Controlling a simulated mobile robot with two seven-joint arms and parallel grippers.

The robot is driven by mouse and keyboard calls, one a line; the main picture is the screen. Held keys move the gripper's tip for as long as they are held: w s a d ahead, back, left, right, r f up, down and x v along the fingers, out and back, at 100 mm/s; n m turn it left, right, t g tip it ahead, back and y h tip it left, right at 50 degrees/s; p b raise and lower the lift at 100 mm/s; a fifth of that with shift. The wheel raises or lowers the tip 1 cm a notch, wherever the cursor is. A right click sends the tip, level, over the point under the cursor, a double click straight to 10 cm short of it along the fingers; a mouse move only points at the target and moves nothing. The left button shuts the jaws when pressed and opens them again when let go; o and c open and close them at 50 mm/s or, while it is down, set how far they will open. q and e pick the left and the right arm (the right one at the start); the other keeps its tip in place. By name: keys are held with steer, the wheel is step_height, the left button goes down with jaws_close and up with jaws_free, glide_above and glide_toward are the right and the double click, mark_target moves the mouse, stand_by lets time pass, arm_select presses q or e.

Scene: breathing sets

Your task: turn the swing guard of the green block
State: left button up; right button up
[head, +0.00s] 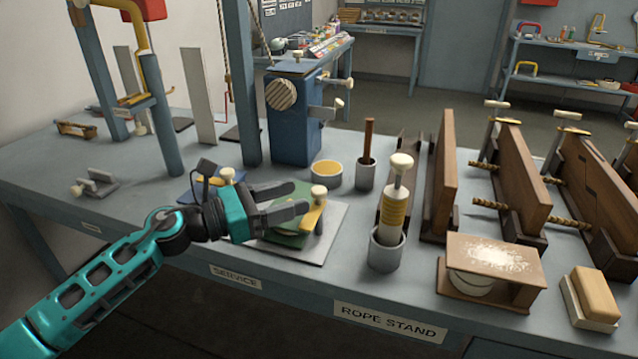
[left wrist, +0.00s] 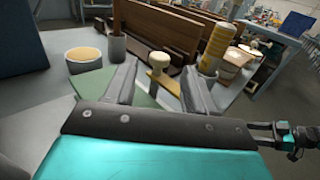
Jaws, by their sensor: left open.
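The green block (head: 292,222) lies on a pale plate on the bench. Its yellow swing guard (head: 313,216) has a cream knob (head: 319,192) on top. My left gripper (head: 300,198) is open, coming in from the left over the block. Its fingertips are close to the knob. In the left wrist view, the knob (left wrist: 158,60) and guard (left wrist: 166,82) show between and just beyond the open fingers; the green block (left wrist: 100,88) is partly hidden by a finger. A small teal and black part at the right edge there looks like my right gripper (left wrist: 262,133).
A white cylinder with a yellow band (head: 393,210) stands in a grey cup right of the block. A yellow-topped tin (head: 326,174) and a blue box (head: 296,120) are behind. A blue post (head: 243,80) rises behind the gripper. Wooden boards (head: 445,180) stand at right.

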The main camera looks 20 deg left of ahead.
mark_target(318, 189)
arm_select(q)
steer(key=p+x, duration=0.1)
steer(key=x, duration=0.5)
steer(key=shift+w+d, duration=0.15)
jaws_close()
stand_by(0.4)
